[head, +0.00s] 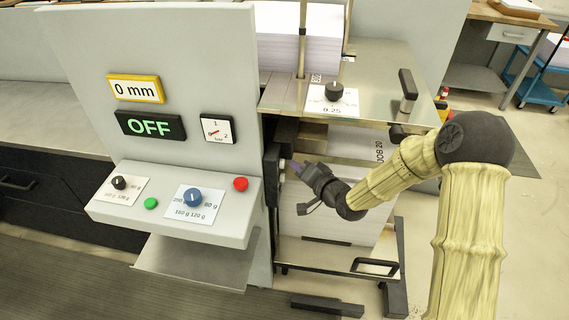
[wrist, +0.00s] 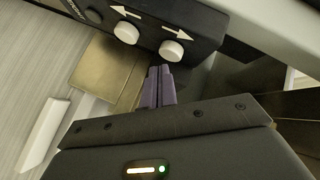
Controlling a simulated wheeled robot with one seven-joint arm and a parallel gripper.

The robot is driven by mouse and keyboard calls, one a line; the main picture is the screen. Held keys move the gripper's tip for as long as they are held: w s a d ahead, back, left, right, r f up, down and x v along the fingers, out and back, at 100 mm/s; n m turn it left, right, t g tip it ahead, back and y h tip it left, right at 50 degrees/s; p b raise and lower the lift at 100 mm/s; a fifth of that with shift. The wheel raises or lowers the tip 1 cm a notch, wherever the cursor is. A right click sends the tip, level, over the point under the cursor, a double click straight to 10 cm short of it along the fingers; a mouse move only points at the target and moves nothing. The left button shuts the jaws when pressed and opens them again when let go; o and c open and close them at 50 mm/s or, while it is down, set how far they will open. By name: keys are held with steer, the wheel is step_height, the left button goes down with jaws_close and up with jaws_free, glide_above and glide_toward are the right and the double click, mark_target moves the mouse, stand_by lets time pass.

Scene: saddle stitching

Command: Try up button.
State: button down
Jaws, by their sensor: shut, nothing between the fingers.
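A black control box (wrist: 205,28) in the wrist view carries two white round buttons. One button (wrist: 126,32) has an arrow pointing left in the picture, the other button (wrist: 172,51) an arrow pointing right. Which of them is the up button I cannot tell from the arrows in this tilted view. My gripper (wrist: 160,72) is shut and empty, its purple fingertips close to the right-arrow button; whether they touch it I cannot tell. In the head view my gripper (head: 291,166) is at the right side of the grey control panel, beside the stacked-paper machine.
The grey panel (head: 190,70) shows "0 mm" and a display (head: 150,125) reading "OFF". Its ledge holds knobs, a green button (head: 151,203) and a red button (head: 240,184). A metal table (head: 385,65) is above my gripper, and a paper stack (head: 325,215) stands below.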

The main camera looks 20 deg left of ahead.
steer(key=shift+d, duration=0.2)
steer(key=shift+w+d+p, duration=0.15)
steer(key=shift+w+d, duration=0.05)
steer(key=shift+d, duration=0.6)
steer(key=shift+w+d+p, duration=0.15)
steer(key=shift+w+d, duration=0.05)
steer(key=shift+d, duration=0.55)
steer(key=shift+w+d+p, duration=0.15)
steer(key=shift+w+d, duration=0.05)
steer(key=shift+d, duration=0.6)
steer(key=s+d+r+n+g+h+p, duration=0.15)
steer(key=d+h, duration=0.35)
steer(key=d, duration=0.5)
steer(key=s+d+r+m+h+p, duration=0.1)
steer(key=s+d+r+h+p, duration=0.3)
steer(key=d, duration=0.6)
steer(key=s+d+r+g+h, duration=0.2)
steer(key=s+d, duration=0.3)
steer(key=s, duration=0.2)
steer(key=s+d+r+g+h, duration=0.2)
steer(key=s+d, duration=0.4)
steer(key=s, duration=0.1)
steer(key=shift+d+r, duration=0.2)
steer(key=shift+r, duration=0.15)
